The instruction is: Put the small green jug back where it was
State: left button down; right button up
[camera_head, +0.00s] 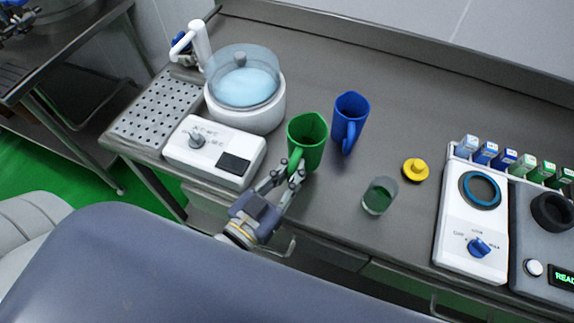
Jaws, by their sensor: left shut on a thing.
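The small green jug (311,135) is upright at the middle of the metal counter, with its handle toward me. My left gripper (294,172) is at the near side of the jug, shut on it at the handle. The fingers hide part of the handle. I cannot tell whether the jug's base touches the counter. A blue jug (349,117) stands just right of and behind the green one. My right gripper does not show.
A white heater unit with a clear-lidded pot (245,112) stands left. A glass with green contents (379,196) and a yellow knobbed piece (415,169) stand right. White (470,242) and grey (540,235) machines stand far right, small cartons behind. Counter behind the jugs is clear.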

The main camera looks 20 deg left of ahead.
pick_arm(q)
jog(key=shift+w+a, duration=0.35)
jog(key=shift+a, duration=0.15)
jog(key=shift+w+a+f, duration=0.2)
jog(key=shift+a+f, duration=0.05)
jog(key=shift+f, duration=0.35)
jog(key=shift+w+a+f, duration=0.2)
jog(key=shift+a+f, duration=0.05)
jog(key=shift+f, duration=0.95)
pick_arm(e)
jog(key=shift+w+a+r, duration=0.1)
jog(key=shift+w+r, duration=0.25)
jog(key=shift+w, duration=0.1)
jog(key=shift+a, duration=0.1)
pick_arm(q)
jog(key=shift+f, duration=0.15)
jog(key=c, duration=1.6)
grip_release()
